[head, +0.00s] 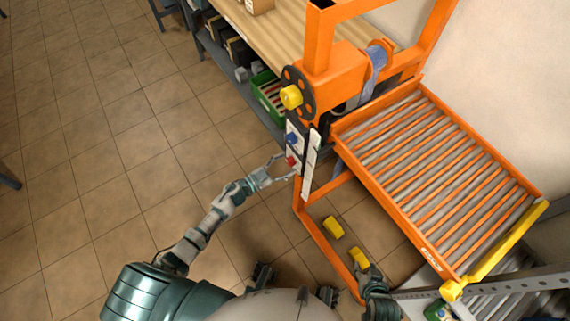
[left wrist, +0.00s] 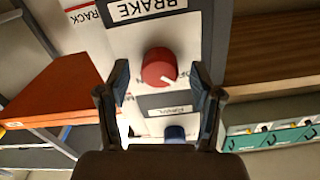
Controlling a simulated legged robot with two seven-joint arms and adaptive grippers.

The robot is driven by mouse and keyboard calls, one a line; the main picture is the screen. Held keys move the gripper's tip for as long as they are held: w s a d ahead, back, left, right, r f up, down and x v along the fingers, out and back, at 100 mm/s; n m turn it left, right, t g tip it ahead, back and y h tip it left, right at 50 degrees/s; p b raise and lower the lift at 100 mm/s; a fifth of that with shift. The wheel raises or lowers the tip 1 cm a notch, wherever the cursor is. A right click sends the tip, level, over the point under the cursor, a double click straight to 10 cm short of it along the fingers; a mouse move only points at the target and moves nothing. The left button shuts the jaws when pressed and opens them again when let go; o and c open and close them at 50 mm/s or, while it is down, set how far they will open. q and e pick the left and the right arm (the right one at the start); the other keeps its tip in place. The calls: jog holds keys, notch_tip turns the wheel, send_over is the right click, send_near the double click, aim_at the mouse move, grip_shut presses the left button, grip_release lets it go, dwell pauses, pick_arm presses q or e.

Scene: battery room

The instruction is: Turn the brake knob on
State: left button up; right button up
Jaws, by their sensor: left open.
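The red brake knob (head: 291,161) is on the white control panel (head: 308,160) on the side of the orange machine. In the left wrist view the round red knob (left wrist: 160,68) has a white pointer mark toward its lower right, beside an upside-down BRAKE label (left wrist: 148,8). My left gripper (head: 280,169) is open at the panel. In the wrist view its fingers (left wrist: 160,72) stand on either side of the knob, with visible gaps. The dial lettering is partly hidden by the fingers. My right gripper (head: 371,277) is low beside the machine's frame; its jaws are unclear.
A blue knob (head: 291,139) is on the same panel, close to the red one. A black wheel with a yellow hub (head: 291,97) is above. An orange roller conveyor (head: 430,165) extends right. Open tiled floor (head: 110,130) lies left.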

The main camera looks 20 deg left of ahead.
pick_arm(q)
jog(key=shift+c, duration=0.3)
jog(key=c, duration=1.1)
